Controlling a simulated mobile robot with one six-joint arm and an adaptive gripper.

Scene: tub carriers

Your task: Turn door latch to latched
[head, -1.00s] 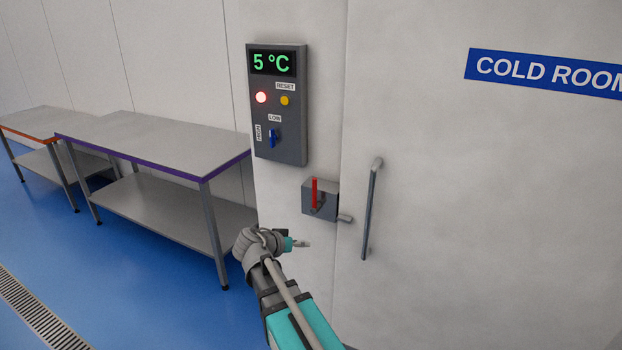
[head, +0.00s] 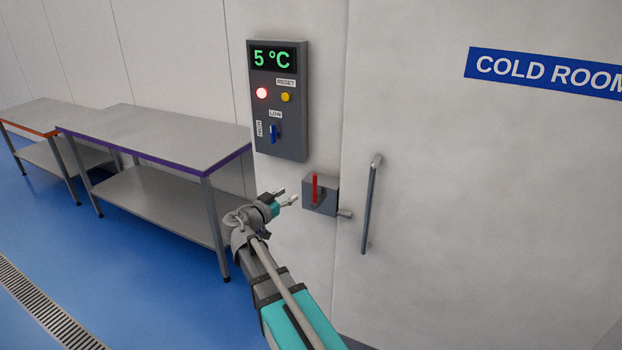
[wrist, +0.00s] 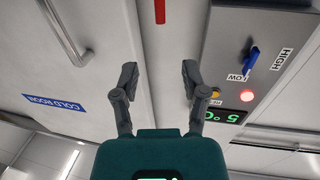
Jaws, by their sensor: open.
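The door latch is a small grey box (head: 325,207) on the wall panel, left of the cold room door's handle. Its red lever (head: 315,187) stands upright on the box's front. A short grey bolt (head: 345,213) sticks out at the box's right side near the door seam. My gripper (head: 288,195) is just left of the latch box, apart from the lever, with its jaws open and empty. In the wrist view my gripper (wrist: 159,80) shows two spread fingers, and the end of the red lever (wrist: 160,11) is at the top edge, beyond the gap between them.
A control panel (head: 298,115) with a blue switch (head: 274,132) is above the latch. The door's bar handle (head: 370,205) is to the right. Steel tables stand at left, the nearer with a purple edge (head: 180,170). The blue floor before them is clear.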

